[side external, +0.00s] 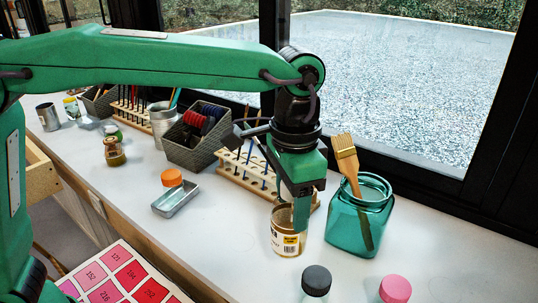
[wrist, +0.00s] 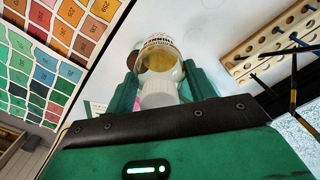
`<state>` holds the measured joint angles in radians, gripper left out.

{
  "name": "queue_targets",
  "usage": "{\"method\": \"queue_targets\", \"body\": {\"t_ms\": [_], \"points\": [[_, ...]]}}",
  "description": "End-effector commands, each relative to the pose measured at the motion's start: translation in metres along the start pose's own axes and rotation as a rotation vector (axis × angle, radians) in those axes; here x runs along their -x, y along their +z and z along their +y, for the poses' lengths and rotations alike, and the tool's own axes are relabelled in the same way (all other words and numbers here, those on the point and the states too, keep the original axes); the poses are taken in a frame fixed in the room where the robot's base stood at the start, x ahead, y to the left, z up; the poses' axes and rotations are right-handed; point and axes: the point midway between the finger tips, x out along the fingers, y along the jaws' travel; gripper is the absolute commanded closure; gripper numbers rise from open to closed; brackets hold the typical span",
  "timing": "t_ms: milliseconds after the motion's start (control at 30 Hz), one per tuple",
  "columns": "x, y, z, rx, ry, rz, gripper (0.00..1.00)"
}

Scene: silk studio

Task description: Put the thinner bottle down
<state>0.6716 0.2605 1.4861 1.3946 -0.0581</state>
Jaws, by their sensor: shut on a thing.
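The thinner bottle (side external: 285,241) is clear with yellowish liquid and a white label with a yellow patch. It stands upright at the white worktop, left of the teal jar; I cannot tell whether its base touches the surface. My gripper (side external: 301,205) points down and is shut on its upper part, hiding the cap in the side view. In the wrist view the bottle (wrist: 162,62) sits between my green fingers (wrist: 160,88), with its white cap towards the camera and part of the label showing.
A teal glass jar (side external: 345,218) with a wide brush stands close right. A wooden brush rack (side external: 240,168) is behind. Grey-capped (side external: 316,280) and pink-capped (side external: 395,289) bottles are in front. A metal tray (side external: 178,200) with an orange-capped item lies left. Worktop between tray and bottle is clear.

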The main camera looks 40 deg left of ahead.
Motion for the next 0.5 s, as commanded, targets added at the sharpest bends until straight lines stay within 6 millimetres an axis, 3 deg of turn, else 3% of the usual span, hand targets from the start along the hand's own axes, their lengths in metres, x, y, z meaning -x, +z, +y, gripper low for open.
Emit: {"method": "queue_targets", "body": {"t_ms": [233,500], "points": [[0.000,0.000,0.010,-0.017,0.000,0.000,0.82],[-0.008,-0.005,-0.003,-0.012,0.000,-0.001,0.82]]}}
